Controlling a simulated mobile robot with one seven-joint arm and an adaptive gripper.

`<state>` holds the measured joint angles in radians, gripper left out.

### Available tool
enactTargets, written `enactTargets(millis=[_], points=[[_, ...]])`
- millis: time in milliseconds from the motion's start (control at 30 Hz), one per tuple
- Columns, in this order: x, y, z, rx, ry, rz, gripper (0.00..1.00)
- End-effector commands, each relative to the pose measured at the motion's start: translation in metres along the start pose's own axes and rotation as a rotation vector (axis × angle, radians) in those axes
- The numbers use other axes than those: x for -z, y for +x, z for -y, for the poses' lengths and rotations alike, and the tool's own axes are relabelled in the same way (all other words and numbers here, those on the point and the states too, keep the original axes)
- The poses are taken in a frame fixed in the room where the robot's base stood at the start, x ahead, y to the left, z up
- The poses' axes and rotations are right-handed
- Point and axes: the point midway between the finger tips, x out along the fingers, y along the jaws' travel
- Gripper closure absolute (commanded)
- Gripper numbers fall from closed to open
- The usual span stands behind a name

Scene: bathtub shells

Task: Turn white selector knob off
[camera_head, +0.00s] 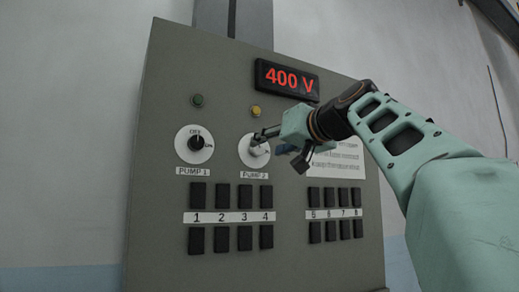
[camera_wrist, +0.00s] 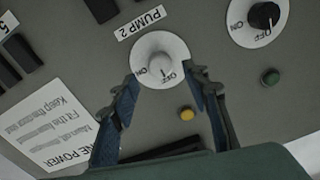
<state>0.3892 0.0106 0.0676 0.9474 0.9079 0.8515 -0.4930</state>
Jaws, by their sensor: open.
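The white selector knob (camera_head: 258,151) sits on a round white dial labelled PUMP 2 on the grey panel. In the wrist view the white knob (camera_wrist: 161,64) is in the upper middle, with ON and OFF printed on the dial around it. I cannot clearly tell which mark it points to. My gripper (camera_head: 262,136) is at the dial and partly covers it in the head view. In the wrist view my gripper (camera_wrist: 162,75) is open, with one finger on each side of the dial's lower edge and the knob between and just beyond the tips.
The black PUMP 1 knob (camera_head: 196,143) is to the left. A yellow lamp (camera_head: 256,112) and a green lamp (camera_head: 198,100) sit above the dials. Black switches (camera_head: 222,196) fill the lower panel. A red 400 V display (camera_head: 287,80) is at the top.

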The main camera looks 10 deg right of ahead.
Motion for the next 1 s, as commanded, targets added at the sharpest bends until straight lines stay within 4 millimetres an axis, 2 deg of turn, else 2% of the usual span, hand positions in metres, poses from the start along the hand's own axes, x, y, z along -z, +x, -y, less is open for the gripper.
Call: enactTargets(millis=[100, 300, 833, 933, 1000], points=[[0.000, -0.016, 0.000, -0.001, -0.001, 0.000, 0.57], [0.000, -0.028, 0.000, 0.001, -0.001, 0.001, 0.57], [-0.001, -0.028, 0.001, 0.003, 0.002, 0.002, 0.57], [-0.010, -0.023, 0.007, 0.021, 0.027, 0.026, 0.57], [-0.025, -0.018, 0.017, 0.050, 0.066, 0.065, 0.57]])
